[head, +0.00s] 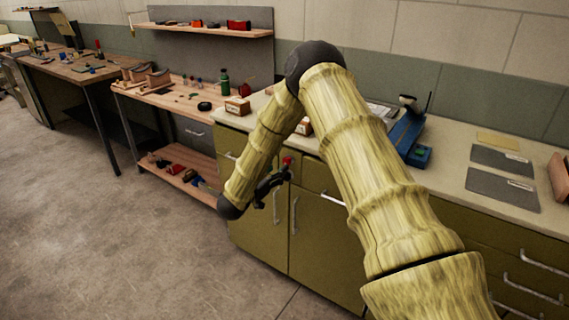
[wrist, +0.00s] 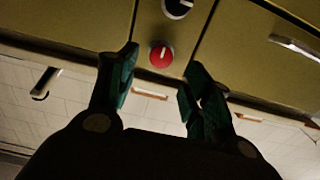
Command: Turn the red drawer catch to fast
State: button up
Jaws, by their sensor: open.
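The red drawer catch (wrist: 161,55) is a round red knob with a pale pointer line, on the olive cabinet front in the wrist view. Its pointer line runs nearly up and down in that picture, tilted slightly. In the head view the red catch (head: 287,160) shows small, just beyond my gripper. My gripper (wrist: 160,78) is open, its two dark green fingers on either side of and just short of the catch. In the head view my gripper (head: 270,186) reaches toward the cabinet front. I cannot tell whether the fingers touch the catch.
A dark round knob with a white mark (wrist: 178,7) sits just above the red catch in the wrist view. A metal drawer handle (wrist: 296,47) is to the right. The cabinet's counter (head: 450,185) holds a blue machine (head: 405,135) and grey sheets. Open floor lies left.

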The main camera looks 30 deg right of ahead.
aim_at(285, 162)
jog(key=shift+x, duration=3)
jog(key=shift+c, duration=0.2)
jog(key=c, duration=1)
